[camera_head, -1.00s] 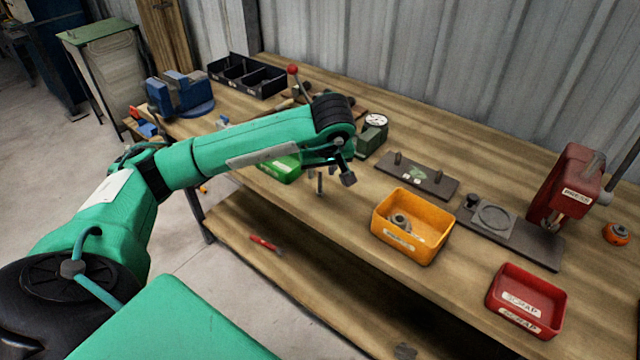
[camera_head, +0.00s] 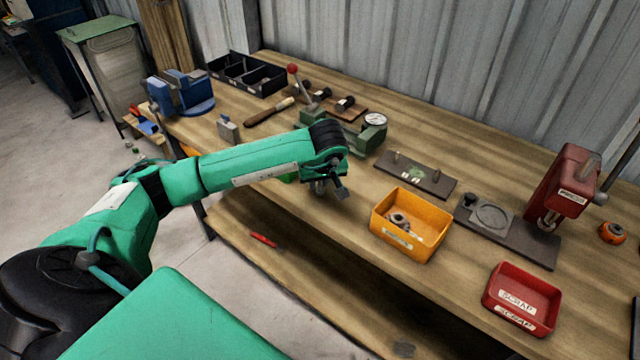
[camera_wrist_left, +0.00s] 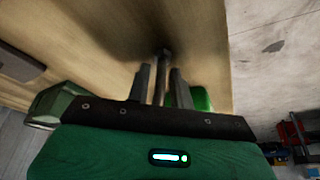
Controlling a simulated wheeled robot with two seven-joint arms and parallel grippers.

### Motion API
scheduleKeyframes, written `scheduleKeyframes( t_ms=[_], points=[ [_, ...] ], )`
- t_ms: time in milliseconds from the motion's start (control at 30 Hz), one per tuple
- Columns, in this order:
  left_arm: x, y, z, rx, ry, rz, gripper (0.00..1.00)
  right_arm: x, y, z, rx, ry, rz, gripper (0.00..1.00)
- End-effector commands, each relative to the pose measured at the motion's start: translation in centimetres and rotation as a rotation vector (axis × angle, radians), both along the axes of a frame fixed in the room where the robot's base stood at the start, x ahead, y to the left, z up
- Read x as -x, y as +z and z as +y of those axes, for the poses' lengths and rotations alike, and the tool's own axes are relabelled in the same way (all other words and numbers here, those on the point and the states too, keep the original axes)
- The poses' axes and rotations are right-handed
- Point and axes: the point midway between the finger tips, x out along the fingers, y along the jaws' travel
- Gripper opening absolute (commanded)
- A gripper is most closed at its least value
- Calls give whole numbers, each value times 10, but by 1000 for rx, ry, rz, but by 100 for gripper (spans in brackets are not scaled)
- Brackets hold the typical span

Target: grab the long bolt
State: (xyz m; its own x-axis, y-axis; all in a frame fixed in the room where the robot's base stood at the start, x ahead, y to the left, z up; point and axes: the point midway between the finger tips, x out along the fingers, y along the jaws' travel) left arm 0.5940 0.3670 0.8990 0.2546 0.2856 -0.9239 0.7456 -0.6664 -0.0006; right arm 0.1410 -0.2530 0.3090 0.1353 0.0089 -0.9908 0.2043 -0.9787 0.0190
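My left gripper (camera_head: 322,187) is low over the front edge area of the bench, pointing down. In the left wrist view its two fingers (camera_wrist_left: 161,85) are apart. A thin dark long bolt (camera_wrist_left: 162,68) stands between them, with a gap visible on each side. Its far end is near the wood surface. In the head view the bolt cannot be told apart from the fingers. My right gripper is not in view.
A green bin (camera_wrist_left: 202,98) is close beside the fingers, mostly hidden by my arm in the head view. An orange bin (camera_head: 418,247) with metal parts, a pin plate (camera_head: 430,182) and a red scrap bin (camera_head: 522,305) stand to the right on the bench (camera_head: 350,235).

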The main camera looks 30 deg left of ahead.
Motion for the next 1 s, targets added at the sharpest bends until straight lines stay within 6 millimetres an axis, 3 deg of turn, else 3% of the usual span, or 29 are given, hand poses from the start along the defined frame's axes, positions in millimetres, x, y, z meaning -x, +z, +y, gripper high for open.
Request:
scheduleKeyframes(
  t_ms=[33, 100, 467, 667, 867, 1000],
  points=[
    [0, 0, 0, 0, 0, 0, 12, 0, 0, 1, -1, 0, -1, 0],
    [0, 0, 0, 0, 0, 0, 0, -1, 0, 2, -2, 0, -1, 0],
    [0, 2, 0, 0, 0, -1, 0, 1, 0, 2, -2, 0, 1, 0],
    [-1, 15, 0, 0, 0, -4, 0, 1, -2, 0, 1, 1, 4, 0],
    [-2, 54, 0, 0, 0, -9, 0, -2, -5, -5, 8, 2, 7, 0],
    [-1, 96, 0, -1, 1, -8, 0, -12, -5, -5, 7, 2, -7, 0]
  ],
)
